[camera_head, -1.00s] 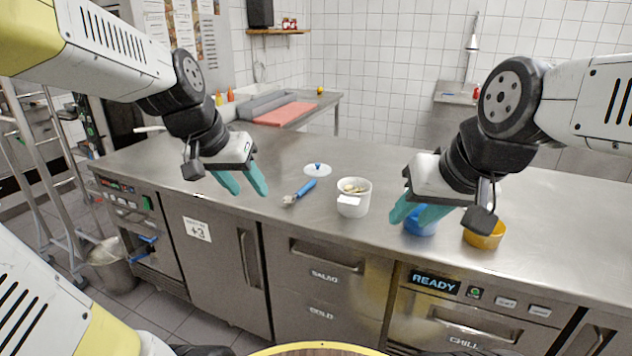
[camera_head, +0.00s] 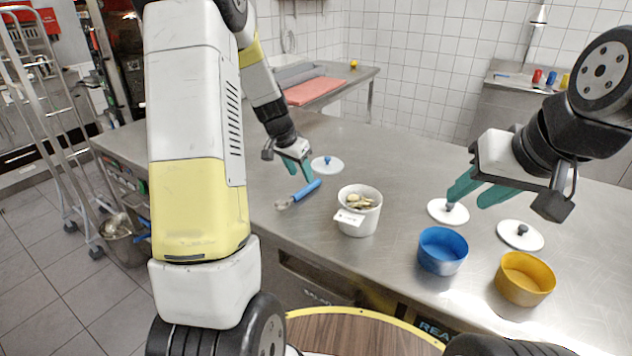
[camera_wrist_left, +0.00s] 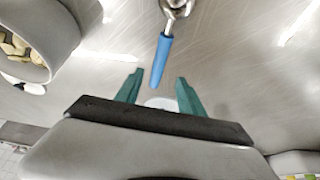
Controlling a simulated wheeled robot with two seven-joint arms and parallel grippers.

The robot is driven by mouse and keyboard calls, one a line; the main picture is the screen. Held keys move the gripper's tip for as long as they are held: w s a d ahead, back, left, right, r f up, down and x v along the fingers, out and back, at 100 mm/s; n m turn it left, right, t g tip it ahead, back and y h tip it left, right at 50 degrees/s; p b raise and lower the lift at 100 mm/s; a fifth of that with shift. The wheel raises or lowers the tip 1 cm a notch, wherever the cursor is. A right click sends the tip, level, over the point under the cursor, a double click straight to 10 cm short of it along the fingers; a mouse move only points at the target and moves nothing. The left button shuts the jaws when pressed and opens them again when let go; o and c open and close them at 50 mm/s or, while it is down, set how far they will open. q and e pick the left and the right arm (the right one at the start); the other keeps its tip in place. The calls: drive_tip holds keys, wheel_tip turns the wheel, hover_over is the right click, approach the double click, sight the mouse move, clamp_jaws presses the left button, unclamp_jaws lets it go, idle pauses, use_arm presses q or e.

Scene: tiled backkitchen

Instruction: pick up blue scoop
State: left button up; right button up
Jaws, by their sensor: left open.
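The blue scoop (camera_head: 304,191) lies on the steel counter, its blue handle toward the back right and its metal head (camera_head: 284,204) toward the front left. My left gripper (camera_head: 299,174) is just behind the handle, its teal fingers pointing down. In the left wrist view the blue handle (camera_wrist_left: 161,60) points in between the two open fingers (camera_wrist_left: 158,90), with its end near the fingertips. I cannot tell whether the fingers touch it. My right gripper (camera_head: 475,192) is empty above the counter at the right, its teal fingers apart.
A white pot (camera_head: 359,218) with pale contents stands right of the scoop; it also shows in the left wrist view (camera_wrist_left: 50,35). A white lid (camera_head: 333,166) lies behind the scoop. A blue bowl (camera_head: 442,251), a yellow bowl (camera_head: 525,279) and two white lids (camera_head: 521,238) are further right.

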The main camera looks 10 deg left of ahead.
sight(306, 187)
use_arm(q)
drive_tip(key=shift+s+x, duration=0.2)
drive_tip(key=shift+x, duration=2.65)
drive_tip(key=shift+f, duration=0.15)
drive_tip(key=shift+c, duration=0.3)
clamp_jaws()
